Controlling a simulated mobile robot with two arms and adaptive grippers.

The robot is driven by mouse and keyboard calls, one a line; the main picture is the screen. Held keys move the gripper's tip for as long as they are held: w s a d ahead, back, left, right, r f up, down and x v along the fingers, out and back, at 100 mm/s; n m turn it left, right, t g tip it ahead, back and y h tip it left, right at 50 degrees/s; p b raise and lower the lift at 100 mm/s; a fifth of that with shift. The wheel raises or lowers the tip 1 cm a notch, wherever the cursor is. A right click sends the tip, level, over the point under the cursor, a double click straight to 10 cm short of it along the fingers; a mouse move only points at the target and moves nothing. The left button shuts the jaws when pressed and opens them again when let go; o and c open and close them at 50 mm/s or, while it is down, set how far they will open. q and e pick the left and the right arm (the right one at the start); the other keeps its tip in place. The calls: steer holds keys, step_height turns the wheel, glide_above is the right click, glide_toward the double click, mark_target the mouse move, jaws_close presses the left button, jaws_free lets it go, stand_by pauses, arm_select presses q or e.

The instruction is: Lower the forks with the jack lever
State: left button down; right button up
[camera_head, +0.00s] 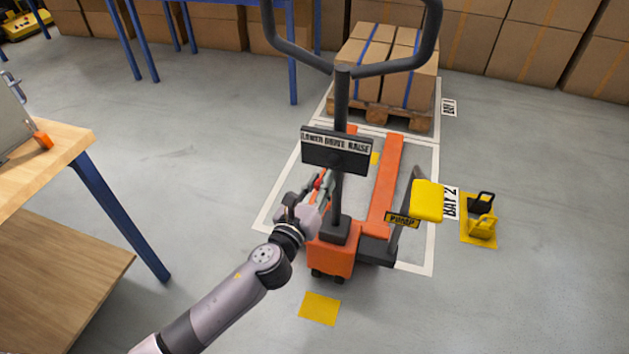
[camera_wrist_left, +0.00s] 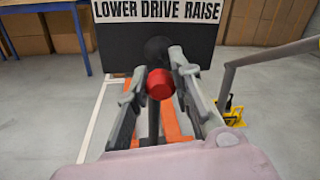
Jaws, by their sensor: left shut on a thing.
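The orange pallet jack (camera_head: 333,258) stands in the marked bay, its forks (camera_head: 385,185) pointing away from me. A black plate (camera_head: 336,150) on its column reads LOWER DRIVE RAISE; it also shows in the left wrist view (camera_wrist_left: 158,38). The jack lever's red knob (camera_wrist_left: 159,84) sits below the word DRIVE in the wrist view. My left gripper (camera_head: 319,184) is at the column just below the plate, its two fingers (camera_wrist_left: 159,72) closed on either side of the knob. The fork height above the floor is hard to judge. My right gripper is not in view.
The jack's looped handle (camera_head: 343,73) rises above the plate. A yellow PUMP pedal (camera_head: 427,201) stands to the right. A loaded pallet (camera_head: 378,114) is beyond the forks. A wooden table (camera_head: 50,165) is at left. Yellow-and-black wheel chocks (camera_head: 481,228) lie at right.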

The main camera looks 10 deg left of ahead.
arm_select(q)
steer(key=shift+s+d, duration=0.15)
steer(key=shift+d, duration=0.45)
steer(key=c, duration=1.4)
jaws_free()
steer(key=shift+d, duration=0.1)
steer(key=shift+a, duration=0.2)
steer(key=v, duration=1.1)
steer(key=shift+s, duration=0.4)
steer(key=shift+a, duration=0.15)
